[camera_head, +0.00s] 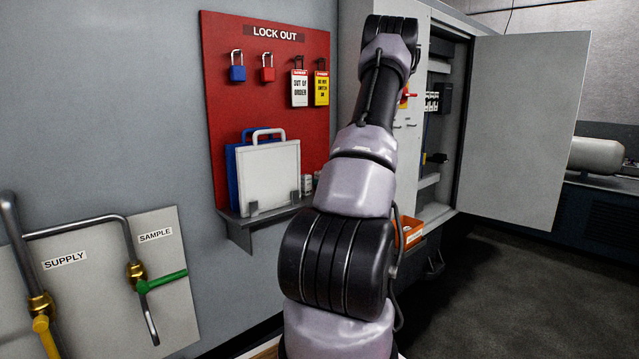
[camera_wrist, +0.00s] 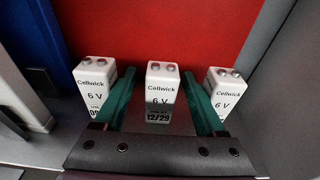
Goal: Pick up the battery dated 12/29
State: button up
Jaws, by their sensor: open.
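The battery dated 12/29 (camera_wrist: 161,93) is a white Cellwick 6 V block, upright in the middle of the wrist view. My gripper (camera_wrist: 159,76) is open, with one green finger to each side of this battery and a visible gap on both sides. Another Cellwick 6 V battery (camera_wrist: 94,84) stands left of the left finger, its date mostly hidden. A third battery (camera_wrist: 222,92) stands right of the right finger, its date hidden. In the head view my arm hides the gripper.
The batteries stand against a red lockout board (camera_head: 225,80). In the head view its grey shelf (camera_head: 262,219) holds a white case (camera_head: 270,175) and a blue one behind it. Padlocks and tags hang above. An open cabinet door (camera_head: 525,130) is at right.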

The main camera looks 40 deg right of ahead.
jog(key=shift+w+f, duration=0.2)
jog(key=shift+w, duration=0.8)
grip_shut()
jog(key=shift+r, duration=0.1)
